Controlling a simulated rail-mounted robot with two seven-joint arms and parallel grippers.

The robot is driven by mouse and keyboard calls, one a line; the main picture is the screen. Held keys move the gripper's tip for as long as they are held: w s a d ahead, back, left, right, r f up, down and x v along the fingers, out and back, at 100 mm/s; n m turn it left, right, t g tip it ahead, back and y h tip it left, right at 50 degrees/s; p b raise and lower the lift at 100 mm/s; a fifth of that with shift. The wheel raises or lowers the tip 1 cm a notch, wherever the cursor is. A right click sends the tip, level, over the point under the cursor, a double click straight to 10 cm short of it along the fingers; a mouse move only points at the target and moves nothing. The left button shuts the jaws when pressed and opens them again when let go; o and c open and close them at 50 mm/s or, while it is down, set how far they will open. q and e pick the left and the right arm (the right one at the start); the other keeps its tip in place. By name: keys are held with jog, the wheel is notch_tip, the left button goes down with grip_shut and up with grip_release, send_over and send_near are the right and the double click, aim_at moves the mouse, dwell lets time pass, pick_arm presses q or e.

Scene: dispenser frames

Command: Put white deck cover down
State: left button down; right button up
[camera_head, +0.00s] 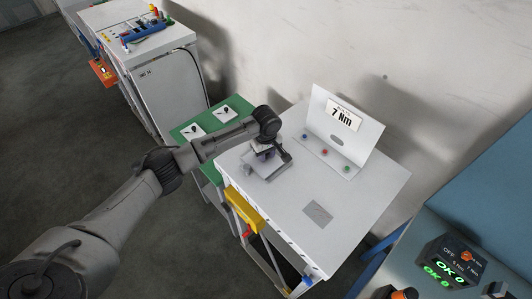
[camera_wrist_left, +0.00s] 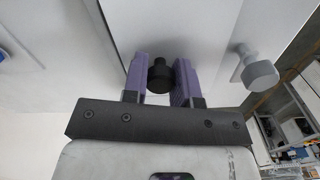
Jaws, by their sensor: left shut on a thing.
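My left gripper (camera_head: 265,153) is over the back left of the white workbench (camera_head: 350,215). In the left wrist view its purple fingers (camera_wrist_left: 160,78) are shut on a black knob (camera_wrist_left: 161,74). The knob appears to belong to the white deck cover (camera_wrist_left: 185,30), a flat pale plate behind the fingers. In the head view the gripper hides most of the cover, above or on a small grey fixture (camera_head: 266,174); I cannot tell whether they touch. My right gripper is not in view.
A grey knobbed pin (camera_wrist_left: 258,72) stands right of the fingers. Two white plates with black knobs (camera_head: 194,131) (camera_head: 224,114) lie on the green table. A "7 Nm" sign (camera_head: 342,117) stands at the bench's back. A grey plate (camera_head: 318,213) lies on the bench; its front is clear.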

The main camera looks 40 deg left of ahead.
pick_arm(q)
jog(key=c, duration=0.9)
grip_release()
jog(key=shift+f, duration=0.1)
notch_tip(320, 180, up, 11)
jog(key=shift+b, duration=0.9)
jog(key=shift+r, duration=0.65)
